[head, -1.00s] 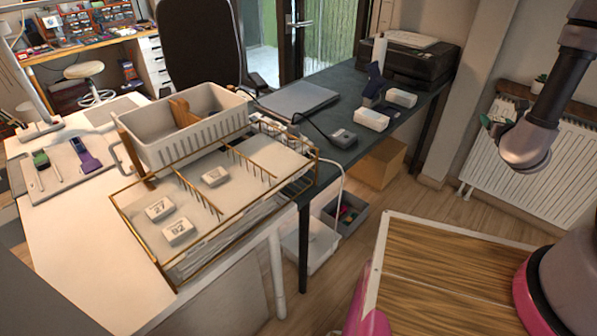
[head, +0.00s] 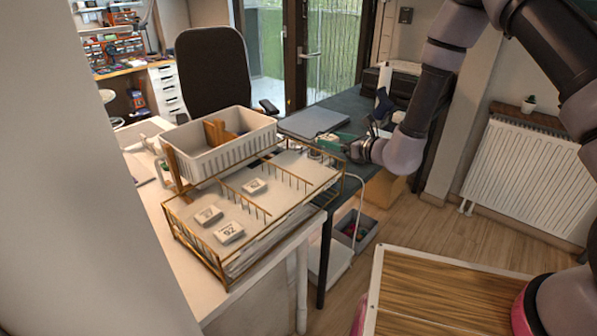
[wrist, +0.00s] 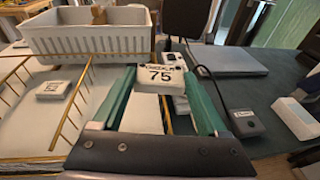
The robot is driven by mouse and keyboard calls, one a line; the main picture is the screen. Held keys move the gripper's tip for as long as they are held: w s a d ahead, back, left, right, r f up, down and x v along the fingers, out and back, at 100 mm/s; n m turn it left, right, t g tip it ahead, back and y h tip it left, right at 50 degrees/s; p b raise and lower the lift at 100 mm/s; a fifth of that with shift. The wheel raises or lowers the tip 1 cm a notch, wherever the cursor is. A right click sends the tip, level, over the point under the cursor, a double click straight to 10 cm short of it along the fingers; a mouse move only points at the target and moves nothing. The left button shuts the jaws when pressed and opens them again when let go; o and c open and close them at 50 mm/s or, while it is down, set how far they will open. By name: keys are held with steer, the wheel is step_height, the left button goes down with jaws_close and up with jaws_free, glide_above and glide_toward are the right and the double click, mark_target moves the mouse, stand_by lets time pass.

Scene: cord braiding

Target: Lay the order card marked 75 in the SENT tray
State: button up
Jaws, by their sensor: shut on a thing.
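The order card marked 75 (wrist: 160,78) is a small white block in the wrist view, pinched between the green fingers of my gripper (wrist: 158,88). In the head view my gripper (head: 330,145) is at the right end of the brass-wire tray rack (head: 262,228), seemingly above its right section. The rack has sections split by brass wire dividers. Two white cards, (head: 208,215) and (head: 229,232), lie in its left section, and another card (head: 254,186) lies in the middle one. No SENT label is readable.
A white basket (head: 220,158) with a brown divider stands behind the rack. A grey laptop (wrist: 232,62), a small grey device (wrist: 243,123) and a white box (wrist: 298,118) are on the dark desk to the right, with a dark cord.

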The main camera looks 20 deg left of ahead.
steer(key=n+g+y, duration=0.1)
steer(key=n+g, duration=0.1)
glide_above(312, 177)
step_height(312, 177, down, 5)
steer(key=shift+a+f, duration=0.1)
steer(key=shift+f, duration=2.35)
steer(key=shift+f, duration=0.2)
